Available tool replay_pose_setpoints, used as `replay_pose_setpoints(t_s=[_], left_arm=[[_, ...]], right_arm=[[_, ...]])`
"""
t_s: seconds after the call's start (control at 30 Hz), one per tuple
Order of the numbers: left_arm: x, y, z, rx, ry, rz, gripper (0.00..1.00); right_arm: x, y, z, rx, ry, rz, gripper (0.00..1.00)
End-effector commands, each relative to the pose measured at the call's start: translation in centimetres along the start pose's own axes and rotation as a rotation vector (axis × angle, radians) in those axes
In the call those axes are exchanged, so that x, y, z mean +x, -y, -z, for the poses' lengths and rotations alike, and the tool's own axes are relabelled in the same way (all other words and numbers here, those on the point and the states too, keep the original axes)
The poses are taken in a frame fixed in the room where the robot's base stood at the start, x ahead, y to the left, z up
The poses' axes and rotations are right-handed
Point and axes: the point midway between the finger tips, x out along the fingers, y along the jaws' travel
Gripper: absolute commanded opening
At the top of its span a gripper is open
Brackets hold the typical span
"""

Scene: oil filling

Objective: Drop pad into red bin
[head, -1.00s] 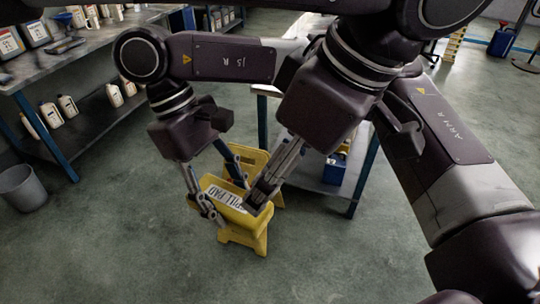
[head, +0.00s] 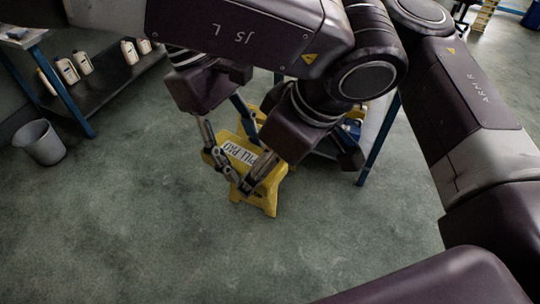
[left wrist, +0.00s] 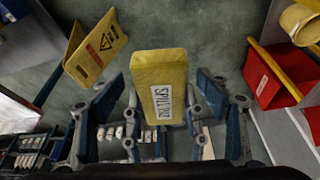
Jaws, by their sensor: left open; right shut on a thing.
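The yellow pad (head: 241,151), labelled as a spill pad, hangs above the floor between my grippers in the head view. It also shows in the left wrist view (left wrist: 158,70).
A yellow floor sign (head: 262,199) stands below the pad; it shows at upper left in the left wrist view (left wrist: 98,45). A grey bucket (head: 40,142) and a shelf with white bottles (head: 67,70) are left. The front floor (head: 150,240) is clear.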

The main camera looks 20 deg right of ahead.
Motion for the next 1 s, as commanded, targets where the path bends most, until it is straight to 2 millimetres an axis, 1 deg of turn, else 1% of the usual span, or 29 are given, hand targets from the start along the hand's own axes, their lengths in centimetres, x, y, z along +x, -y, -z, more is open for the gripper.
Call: replay_pose_setpoints(t_s=[0.17,0.57,0.6,0.7,0.77,1.0], left_arm=[[0.00,0.00,-0.01,0.000,0.000,0.000,0.70],[-0.03,-0.02,0.01,0.000,0.000,0.000,0.26],[-0.04,-0.04,0.02,0.000,-0.001,-0.001,0.24],[-0.05,-0.04,0.02,0.000,-0.001,-0.001,0.24],[-0.05,-0.03,0.02,0.000,-0.001,-0.001,0.24],[-0.04,-0.01,0.02,0.000,-0.001,0.000,0.24]], right_arm=[[-0.01,-0.01,-0.01,0.000,0.000,0.000,0.26],[-0.01,0.02,-0.01,0.000,0.000,0.001,0.26],[-0.02,0.02,-0.01,-0.001,0.000,0.001,0.51],[-0.02,0.02,-0.01,-0.001,0.000,0.001,0.62],[-0.02,0.02,-0.01,-0.001,0.000,0.000,0.68],[-0.01,0.01,0.00,0.000,0.000,0.000,0.69]])
